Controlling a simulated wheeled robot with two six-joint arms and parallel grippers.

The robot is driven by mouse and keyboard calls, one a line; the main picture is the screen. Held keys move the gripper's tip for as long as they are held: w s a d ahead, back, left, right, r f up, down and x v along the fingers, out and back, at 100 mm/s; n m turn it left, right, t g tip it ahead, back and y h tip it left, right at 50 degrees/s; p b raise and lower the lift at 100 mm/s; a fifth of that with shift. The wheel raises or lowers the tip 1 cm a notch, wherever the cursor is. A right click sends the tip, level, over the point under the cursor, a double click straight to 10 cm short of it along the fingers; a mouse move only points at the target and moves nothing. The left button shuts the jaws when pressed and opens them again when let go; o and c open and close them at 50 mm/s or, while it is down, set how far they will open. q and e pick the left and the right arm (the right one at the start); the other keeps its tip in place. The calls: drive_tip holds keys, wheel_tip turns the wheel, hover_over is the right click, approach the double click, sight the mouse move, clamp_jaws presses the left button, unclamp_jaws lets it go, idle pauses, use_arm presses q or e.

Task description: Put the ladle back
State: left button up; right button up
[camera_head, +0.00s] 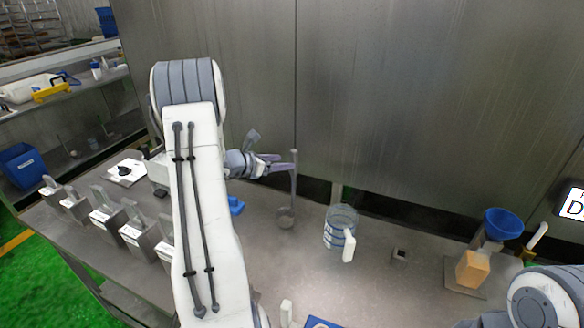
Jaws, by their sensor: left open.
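The ladle (294,187) is a thin grey metal rod with a small round bowl at its lower end. It is upright, with the bowl low over or on the steel table near the back wall. My left gripper (284,162) is open, its purple-grey fingers pointing right at the upper part of the ladle's handle. The fingertips are beside or touching the handle; I cannot tell which. My right gripper is out of view; only part of my right arm shows at the lower right.
A clear measuring jug (340,228) with a white handle stands right of the ladle. A blue funnel (502,223) and an orange-tan block (472,269) are farther right. Several metal containers (107,219) line the left side. The steel wall (400,95) rises close behind.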

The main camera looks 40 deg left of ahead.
use_arm(q)
drive_tip(key=d+v, duration=0.1)
drive_tip(key=v, duration=0.3)
drive_tip(key=w+d+r+m+g+h, duration=0.15)
drive_tip(key=d+m+g+h, duration=0.55)
drive_tip(key=d, duration=1.3)
drive_tip(key=s+d+m+g, duration=0.3)
drive_tip(key=s+d+m, duration=0.4)
drive_tip(key=d+m, duration=0.55)
drive_tip(key=s+d+m+g+y, duration=0.1)
drive_tip(key=s+d+m+y, duration=0.1)
drive_tip(key=s+m, duration=0.5)
drive_tip(key=s+d+m+g+y, duration=0.1)
drive_tip(key=s+d+m+y, duration=0.2)
drive_tip(key=s+m, duration=0.4)
drive_tip(key=s+d+f+m+g+y, duration=0.1)
drive_tip(key=s+d+m+y, duration=0.2)
drive_tip(key=s+m, duration=0.5)
drive_tip(key=shift+s+d+b, duration=0.3)
drive_tip(key=shift+d+b, duration=0.15)
drive_tip(key=shift+d, duration=0.45)
drive_tip(key=shift+f, duration=0.2)
